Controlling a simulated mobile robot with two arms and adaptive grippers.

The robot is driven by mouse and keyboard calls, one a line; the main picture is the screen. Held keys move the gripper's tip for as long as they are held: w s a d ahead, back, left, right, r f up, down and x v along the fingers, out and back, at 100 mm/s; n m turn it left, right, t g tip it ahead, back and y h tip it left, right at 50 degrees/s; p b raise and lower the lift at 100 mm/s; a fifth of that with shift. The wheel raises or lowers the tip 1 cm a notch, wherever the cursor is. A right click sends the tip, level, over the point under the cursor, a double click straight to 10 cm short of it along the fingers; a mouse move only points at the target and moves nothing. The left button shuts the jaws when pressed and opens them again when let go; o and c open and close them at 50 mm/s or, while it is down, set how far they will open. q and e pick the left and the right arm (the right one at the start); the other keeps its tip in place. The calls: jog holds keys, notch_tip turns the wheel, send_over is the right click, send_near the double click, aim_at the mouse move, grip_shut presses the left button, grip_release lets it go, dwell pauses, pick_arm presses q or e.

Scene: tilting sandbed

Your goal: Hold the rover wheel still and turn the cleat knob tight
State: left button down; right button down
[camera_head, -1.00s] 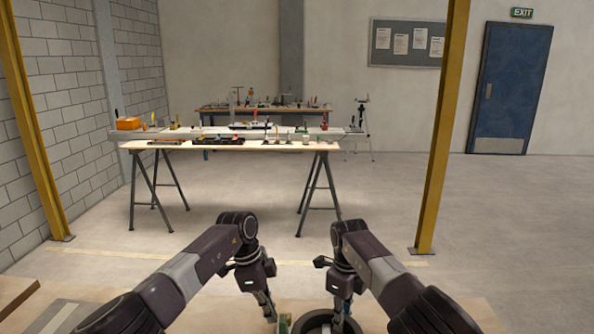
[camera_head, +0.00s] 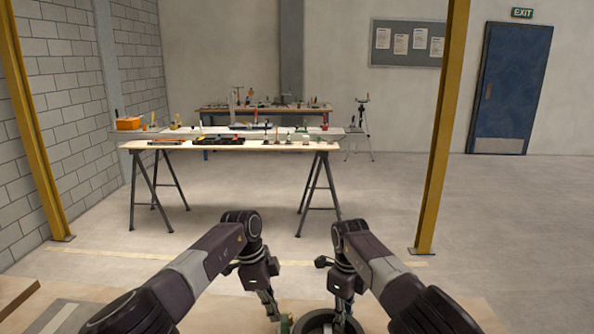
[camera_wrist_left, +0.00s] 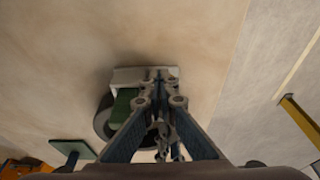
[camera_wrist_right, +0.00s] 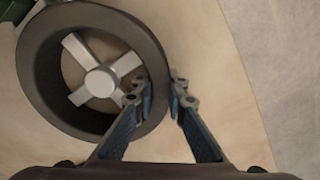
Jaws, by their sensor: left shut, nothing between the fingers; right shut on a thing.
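The rover wheel (camera_wrist_right: 38,72) is a dark ring with pale grey spokes and a round hub. It also shows at the bottom edge of the head view (camera_head: 311,321), partly cut off. My right gripper (camera_wrist_right: 158,92) is shut on the wheel's rim, one finger inside the ring and one outside. My left gripper (camera_wrist_left: 160,84) is shut and empty, its tips over a pale block beside a green part (camera_wrist_left: 122,106). The wheel shows dark behind that green part. I cannot make out the cleat knob; my left fingers may hide it.
A green plate (camera_wrist_left: 72,147) and an orange thing (camera_wrist_left: 14,168) lie at the lower left of the left wrist view. The wooden bench top (camera_head: 455,306) is bare at right. A trestle table (camera_head: 230,147) with tools stands far off across open floor.

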pick_arm(q)
jog(key=shift+d, duration=0.35)
jog(key=shift+s+a+r, duration=0.1)
jog(key=shift+a, duration=0.15)
jog(key=v, duration=0.6)
jog(key=shift+d, duration=0.45)
jog(key=shift+s+a+f, duration=0.1)
jog(key=shift+f, duration=2.85)
